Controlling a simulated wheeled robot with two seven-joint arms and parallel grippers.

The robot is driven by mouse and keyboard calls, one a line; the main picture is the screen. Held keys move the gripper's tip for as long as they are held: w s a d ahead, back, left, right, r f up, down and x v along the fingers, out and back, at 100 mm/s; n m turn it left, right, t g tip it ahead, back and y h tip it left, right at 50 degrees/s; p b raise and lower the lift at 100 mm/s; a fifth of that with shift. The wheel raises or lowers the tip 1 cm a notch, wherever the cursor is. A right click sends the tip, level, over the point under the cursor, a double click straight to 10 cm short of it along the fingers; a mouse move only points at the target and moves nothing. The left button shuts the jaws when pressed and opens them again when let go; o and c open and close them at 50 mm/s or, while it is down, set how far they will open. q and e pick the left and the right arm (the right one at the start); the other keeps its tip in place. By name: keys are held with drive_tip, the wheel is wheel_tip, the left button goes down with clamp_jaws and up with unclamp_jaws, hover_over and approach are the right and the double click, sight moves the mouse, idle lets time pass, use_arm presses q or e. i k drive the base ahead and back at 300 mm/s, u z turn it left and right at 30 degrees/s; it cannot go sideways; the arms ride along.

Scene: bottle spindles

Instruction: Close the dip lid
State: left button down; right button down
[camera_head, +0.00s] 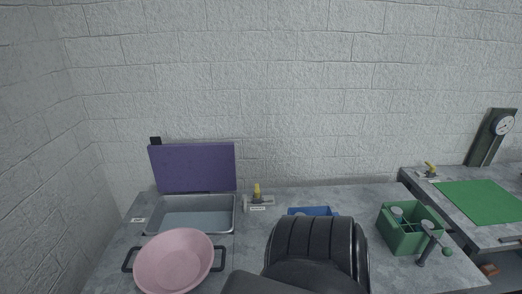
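The purple lid (193,167) stands upright, open, at the back edge of a shallow metal dip tray (183,199) on the left of the grey table. The tray's grey-blue inside is uncovered. A small black piece (155,141) shows at the lid's upper left corner. Neither of my grippers can be made out. A large black ribbed part, which looks like one of my own arm links, rises at the bottom middle and hides part of the table.
A pink bowl (174,262) with two black handles stands in front of the tray. A yellow-topped fixture (257,194) is right of the lid. A blue container (313,211) is partly hidden. A green crate (405,238) holds bottles at right. A green mat (482,202) lies on another table.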

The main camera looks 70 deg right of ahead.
sight(202, 166)
drive_tip(key=z, duration=1.05)
drive_tip(key=i, duration=0.1)
